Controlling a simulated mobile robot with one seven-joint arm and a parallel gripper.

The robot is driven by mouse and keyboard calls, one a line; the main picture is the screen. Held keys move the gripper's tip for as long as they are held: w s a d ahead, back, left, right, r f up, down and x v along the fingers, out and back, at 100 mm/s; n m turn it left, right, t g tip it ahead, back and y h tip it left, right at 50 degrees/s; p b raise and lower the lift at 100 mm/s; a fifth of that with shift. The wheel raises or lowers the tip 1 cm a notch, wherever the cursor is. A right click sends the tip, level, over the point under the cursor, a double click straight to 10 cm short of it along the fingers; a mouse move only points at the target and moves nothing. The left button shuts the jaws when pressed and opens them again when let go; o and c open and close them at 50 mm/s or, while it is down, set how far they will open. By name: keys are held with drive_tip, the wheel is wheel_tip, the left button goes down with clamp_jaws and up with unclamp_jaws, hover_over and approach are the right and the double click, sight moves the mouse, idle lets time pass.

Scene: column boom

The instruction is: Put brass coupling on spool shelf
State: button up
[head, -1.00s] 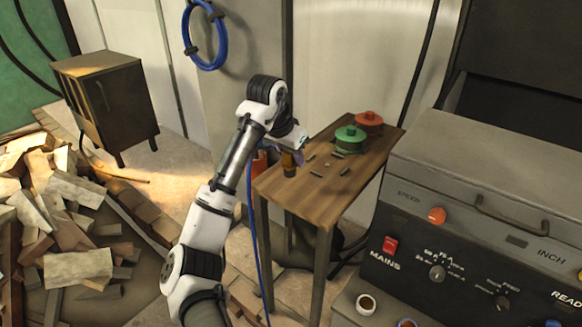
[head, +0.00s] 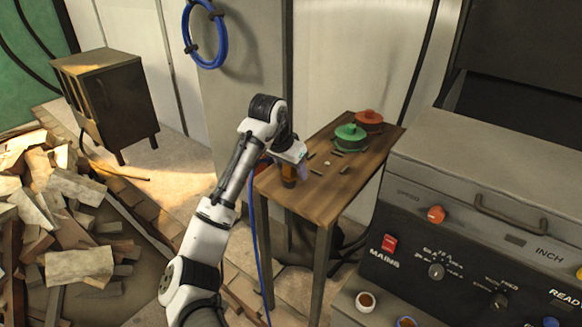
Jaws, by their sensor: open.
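The spool shelf (head: 311,203) is a narrow wooden table against the wall, with a green spool (head: 350,137) and a red spool (head: 368,121) at its far end. My gripper (head: 296,170) is open, low over the shelf's near left part. A small amber-brown piece with a dark lower part, seemingly the brass coupling (head: 289,172), is at my fingertips. It looks upright, at or just above the wood; I cannot tell whether it touches. My wrist hides part of it.
Several short dark strips (head: 343,170) and a small pale disc (head: 327,163) lie on the shelf's middle. A grey control console (head: 470,215) stands close on the right. A dark cabinet (head: 105,100) and a rubble heap (head: 75,225) are on the left.

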drive_tip(key=b+v, duration=0.1)
drive_tip(key=v, duration=1.1)
drive_tip(key=shift+r+b, duration=0.2)
drive_tip(key=shift+b, duration=0.1)
drive_tip(key=shift+w, duration=0.1)
